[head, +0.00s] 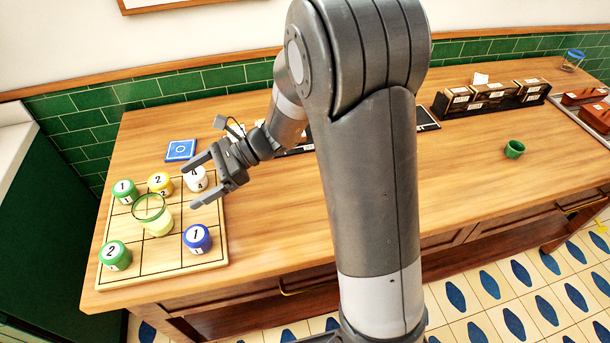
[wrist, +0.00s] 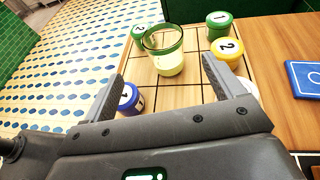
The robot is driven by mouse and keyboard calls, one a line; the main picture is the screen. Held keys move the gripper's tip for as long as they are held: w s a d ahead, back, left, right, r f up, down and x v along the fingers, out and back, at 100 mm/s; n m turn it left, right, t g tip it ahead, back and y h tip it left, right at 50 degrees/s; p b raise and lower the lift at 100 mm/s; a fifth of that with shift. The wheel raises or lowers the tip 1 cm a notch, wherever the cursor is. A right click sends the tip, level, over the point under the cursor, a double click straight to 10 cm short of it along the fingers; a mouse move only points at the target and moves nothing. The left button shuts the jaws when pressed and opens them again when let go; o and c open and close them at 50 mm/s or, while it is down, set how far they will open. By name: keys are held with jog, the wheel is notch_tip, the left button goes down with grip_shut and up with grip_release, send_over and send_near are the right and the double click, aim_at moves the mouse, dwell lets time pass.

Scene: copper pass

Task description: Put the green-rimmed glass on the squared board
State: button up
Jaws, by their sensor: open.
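The green-rimmed glass (head: 156,217) stands upright on the squared board (head: 170,263), near its middle, with a pale yellow-green lower part. It also shows in the wrist view (wrist: 164,52), ahead of my jaws and apart from them. My gripper (head: 194,182) is open and empty, above the board's right edge beside the white numbered piece (head: 197,178). In the wrist view its two fingers (wrist: 165,80) are spread, with bare board between them.
On the board stand green pieces (head: 125,191) (head: 115,255), a yellow piece (head: 160,184) and a blue piece (head: 197,238). A blue card (head: 181,150) lies behind it. A green cup (head: 514,149), a box rack (head: 490,97) and a blue-rimmed glass (head: 572,60) are far right. The counter's middle is partly clear.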

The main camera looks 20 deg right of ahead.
jog(key=s+d+r+n+t+h, duration=0.2)
jog(key=s+d+r+n+h, duration=0.1)
jog(key=d, duration=0.5)
jog(key=s+d+r+n+t+h, duration=0.3)
jog(key=s+d+r+n+h, duration=0.1)
jog(key=s+d+n+h, duration=0.2)
jog(key=s+d+r+n+t+h, duration=0.3)
jog(key=s+d+n+h, duration=0.2)
jog(key=d, duration=0.6)
jog(key=shift+s+r+n, duration=0.25)
jog(key=shift+s+n, duration=0.65)
jog(key=shift+s, duration=0.15)
